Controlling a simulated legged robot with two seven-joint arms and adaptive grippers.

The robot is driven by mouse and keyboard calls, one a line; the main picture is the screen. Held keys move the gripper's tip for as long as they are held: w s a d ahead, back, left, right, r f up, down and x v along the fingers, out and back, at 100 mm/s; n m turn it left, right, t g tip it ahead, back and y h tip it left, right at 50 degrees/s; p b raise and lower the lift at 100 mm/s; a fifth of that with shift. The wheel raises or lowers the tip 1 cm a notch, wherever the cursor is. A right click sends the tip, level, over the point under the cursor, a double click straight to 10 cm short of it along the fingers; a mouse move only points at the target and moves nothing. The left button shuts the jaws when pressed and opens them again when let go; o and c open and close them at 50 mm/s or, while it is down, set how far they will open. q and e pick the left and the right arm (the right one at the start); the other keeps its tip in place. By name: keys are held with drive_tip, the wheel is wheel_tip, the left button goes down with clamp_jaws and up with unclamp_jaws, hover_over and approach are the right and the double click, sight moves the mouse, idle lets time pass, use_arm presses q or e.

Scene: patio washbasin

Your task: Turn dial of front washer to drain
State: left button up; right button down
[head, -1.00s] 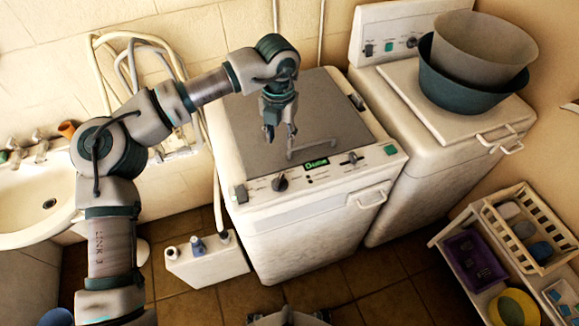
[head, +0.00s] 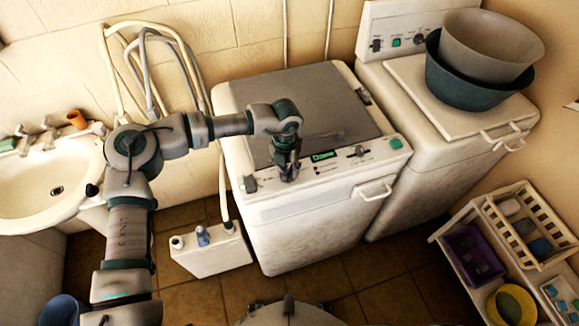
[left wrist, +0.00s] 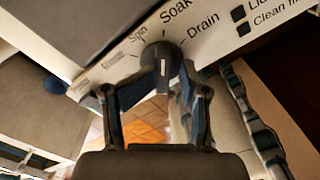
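The front washer (head: 330,218) is white with a grey lid and a control panel along its front top edge. Its dark round dial (left wrist: 160,57) shows in the left wrist view, with "Spin", "Soak" and "Drain" printed around it. A pale mark shows on the dial's ridge; I cannot tell which word it is set to. My left gripper (head: 288,174) is over the left part of this panel and hides the dial in the head view. In the left wrist view its fingers (left wrist: 150,88) are apart, one to each side of the dial; contact is unclear. My right gripper is out of view.
A second washer (head: 425,165) stands behind right, with stacked tubs (head: 470,85) on top. A white canister (head: 212,255) stands on the floor left of the front washer. A sink (head: 40,205) is at the left, a shelf with baskets (head: 530,225) at the right.

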use_arm(q)
drive_tip(key=shift+w+a+f, duration=0.1)
drive_tip(key=shift+a+f, duration=0.1)
drive_tip(key=shift+a, duration=0.45)
drive_tip(key=shift+r, duration=0.1)
drive_tip(key=shift+c, duration=0.5)
drive_tip(key=shift+d, duration=0.3)
drive_tip(key=c, duration=0.4)
drive_tip(key=shift+d+r, duration=0.1)
drive_tip(key=shift+d, duration=0.3)
clamp_jaws()
drive_tip(key=shift+s+d, duration=0.25)
drive_tip(key=shift+d, duration=0.1)
drive_tip(key=shift+a, duration=0.1)
drive_tip(key=shift+w+a, duration=0.1)
drive_tip(key=shift+a, duration=0.2)
drive_tip(key=shift+m, duration=0.3)
drive_tip(key=m+b, duration=0.1)
drive_tip(key=m, duration=0.1)
drive_tip(key=m+b, duration=0.2)
drive_tip(key=m, duration=0.1)
drive_tip(key=shift+d+f, duration=0.1)
drive_tip(key=shift+f, duration=0.1)
drive_tip(key=shift+m+b, duration=0.4)
drive_tip(key=shift+m, duration=0.9)
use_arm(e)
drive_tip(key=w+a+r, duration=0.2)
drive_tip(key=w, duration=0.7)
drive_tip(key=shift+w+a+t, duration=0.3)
